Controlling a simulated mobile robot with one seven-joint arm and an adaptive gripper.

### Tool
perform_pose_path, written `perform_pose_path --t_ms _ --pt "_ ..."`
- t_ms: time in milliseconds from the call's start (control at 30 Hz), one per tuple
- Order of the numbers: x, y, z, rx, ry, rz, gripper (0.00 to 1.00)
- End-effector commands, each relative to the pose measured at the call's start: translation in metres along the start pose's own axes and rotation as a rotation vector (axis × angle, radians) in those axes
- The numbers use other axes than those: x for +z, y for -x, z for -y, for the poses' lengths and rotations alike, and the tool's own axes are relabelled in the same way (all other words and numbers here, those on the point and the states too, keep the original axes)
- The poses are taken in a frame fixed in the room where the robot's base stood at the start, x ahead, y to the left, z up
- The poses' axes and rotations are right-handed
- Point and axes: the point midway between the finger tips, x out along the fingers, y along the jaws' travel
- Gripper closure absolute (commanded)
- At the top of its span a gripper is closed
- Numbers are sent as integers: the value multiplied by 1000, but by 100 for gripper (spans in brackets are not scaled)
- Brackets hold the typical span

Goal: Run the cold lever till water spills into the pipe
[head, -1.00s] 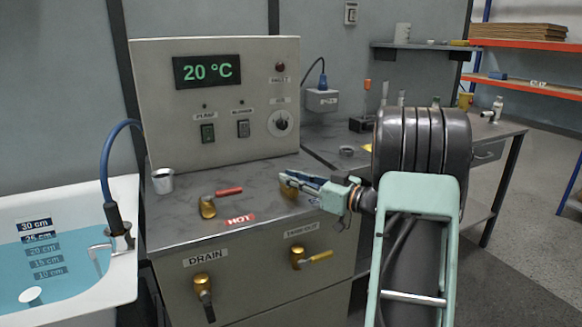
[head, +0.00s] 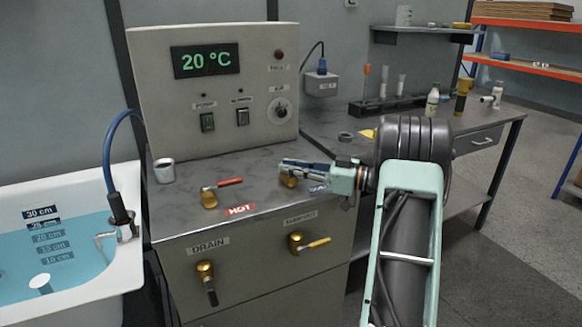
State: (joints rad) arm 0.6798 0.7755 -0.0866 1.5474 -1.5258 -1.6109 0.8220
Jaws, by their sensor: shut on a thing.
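My gripper (head: 290,168) reaches in from the right over the counter and is shut on the cold lever, whose handle its fingers mostly hide. The lever's brass valve body (head: 289,182) shows below the fingers, beside a blue label (head: 318,189). The tub (head: 80,311) at the left holds blue water (head: 75,262), with its surface near the 25 cm mark. I cannot make out water flowing.
The red hot lever (head: 229,182) lies left of my gripper. A metal cup (head: 164,171) stands at the counter's left. The panel (head: 216,130) reads 20 °C. The drain lever (head: 207,282) points down; a yellow lever (head: 315,244) points right on the front.

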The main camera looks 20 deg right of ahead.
Motion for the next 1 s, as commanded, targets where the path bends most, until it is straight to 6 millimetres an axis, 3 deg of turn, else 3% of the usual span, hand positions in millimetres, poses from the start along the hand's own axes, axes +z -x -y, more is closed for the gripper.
perform_pose_path --t_ms 67,100,233,500,633,1000 --pt "0 0 0 0 -1 0 100" --pt "0 0 0 0 -1 -1 81" --pt "0 0 0 0 0 -1 68" --pt "0 0 0 1 0 0 68" --pt "0 11 -1 4 1 1 68" --pt "0 86 -1 4 0 0 68"
